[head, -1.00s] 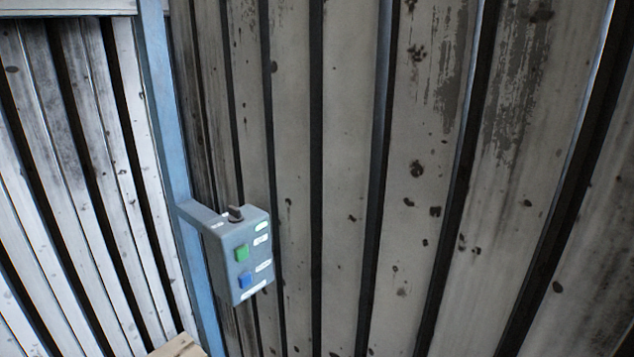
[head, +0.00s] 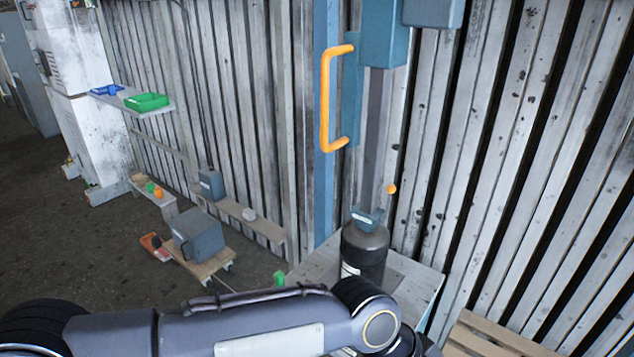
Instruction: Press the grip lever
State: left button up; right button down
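An orange U-shaped handle (head: 326,100) stands upright on a blue-grey plate beside a blue post. To its right, a blue-grey box (head: 384,38) sits over a grey vertical column (head: 374,130). A small orange ball knob (head: 391,188) shows beside the column, above a dark cylinder (head: 365,256) with a blue-grey top piece. Which of these is the grip lever, I cannot tell. One of my arms crosses the bottom from the left, below and in front of the cylinder. Neither gripper shows, and nothing visible touches the handle or knob.
The cylinder stands on a grey table (head: 413,283) by a corrugated wall. A wooden pallet (head: 492,338) lies at lower right. A cart (head: 208,265) carries a grey box (head: 197,236). A shelf (head: 155,111) holds a green tray (head: 147,101). Open floor lies left.

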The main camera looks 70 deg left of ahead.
aim_at(391, 188)
jog(key=u, duration=1.85)
jog(key=i+j+z, duration=0.1)
jog(key=i+z, duration=0.15)
jog(key=i, duration=0.15)
jog(key=i+j+z, duration=0.25)
jog(key=i, duration=0.15)
jog(key=i+l, duration=0.05)
jog(key=l, duration=0.05)
